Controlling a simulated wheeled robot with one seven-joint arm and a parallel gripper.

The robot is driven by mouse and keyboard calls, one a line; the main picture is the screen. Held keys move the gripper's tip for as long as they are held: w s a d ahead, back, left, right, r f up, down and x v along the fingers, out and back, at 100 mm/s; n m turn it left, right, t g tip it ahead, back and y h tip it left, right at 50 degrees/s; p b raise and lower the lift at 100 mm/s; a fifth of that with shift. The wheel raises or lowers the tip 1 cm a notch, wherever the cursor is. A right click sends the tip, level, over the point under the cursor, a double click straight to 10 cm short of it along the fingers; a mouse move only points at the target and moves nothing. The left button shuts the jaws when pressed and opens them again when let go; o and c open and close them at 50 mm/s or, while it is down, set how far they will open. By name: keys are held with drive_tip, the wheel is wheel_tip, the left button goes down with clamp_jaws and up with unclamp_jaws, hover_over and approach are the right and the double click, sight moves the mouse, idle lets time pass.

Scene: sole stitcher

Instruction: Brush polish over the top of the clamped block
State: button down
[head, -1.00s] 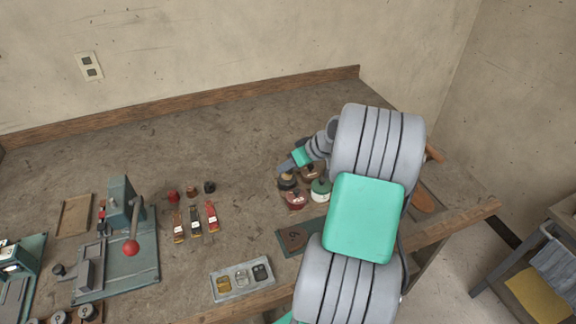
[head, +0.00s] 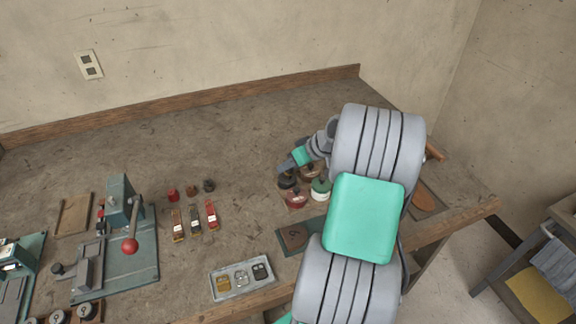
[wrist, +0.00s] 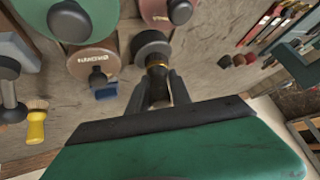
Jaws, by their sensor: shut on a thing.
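My gripper (wrist: 160,88) is shut on a dark brush-like thing (wrist: 157,65) with a brass-coloured band, seen in the wrist view. A dark round part (wrist: 150,44) lies just beyond the fingertips; I cannot tell whether it is the held thing's end or a tin. In the head view my gripper (head: 287,171) is low over a cluster of polish tins: a black tin (head: 288,182), a red one (head: 296,198), a brown one (head: 310,173) and a green one (head: 320,192). I cannot make out the clamped block for certain; a vise-like clamp (head: 87,268) stands at the left.
A green lever press (head: 119,203) with a red-knobbed handle stands left. A yellow-handled brush (wrist: 37,122) shows in the wrist view. The rear middle of the bench is clear.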

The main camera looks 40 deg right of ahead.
idle(0.5)
drive_tip(key=shift+r+p, duration=2.3)
drive_tip(key=shift+r, duration=1.2)
drive_tip(key=shift+a, duration=0.1)
